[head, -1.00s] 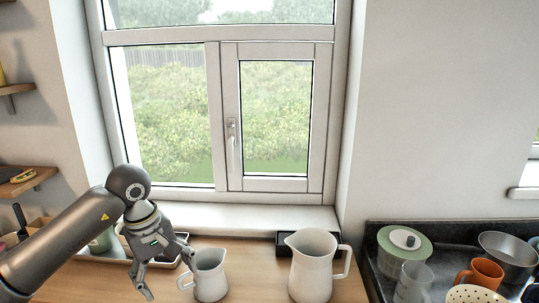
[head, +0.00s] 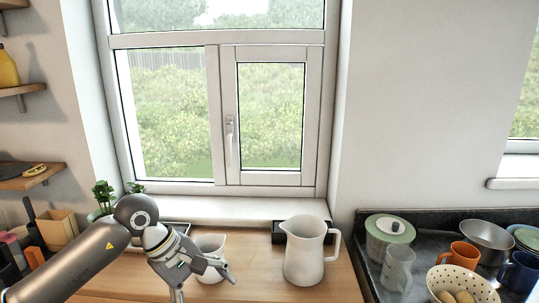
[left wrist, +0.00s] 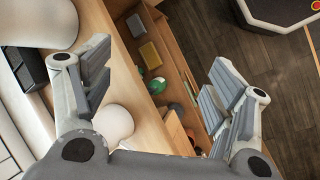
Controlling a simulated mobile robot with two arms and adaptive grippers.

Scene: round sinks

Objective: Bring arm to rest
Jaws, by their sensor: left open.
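My left gripper (head: 205,287) comes in from the left over the wooden counter (head: 125,283). Its fingers are spread apart and hold nothing. In the left wrist view the two fingers (left wrist: 160,82) stand wide, with only open space between them. In the head view the gripper partly covers a small white jug (head: 211,246) standing upright behind it. A larger white pitcher (head: 304,255) stands upright to the right, apart from the gripper. My right gripper is not in view.
A dark sink counter (head: 371,236) at the right holds a colander (head: 461,278), an orange mug (head: 464,254) and other ware. Plants and wooden holders (head: 57,229) stand at the left, below wall shelves. The left wrist view shows open shelving (left wrist: 165,60) and bare floor (left wrist: 205,32).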

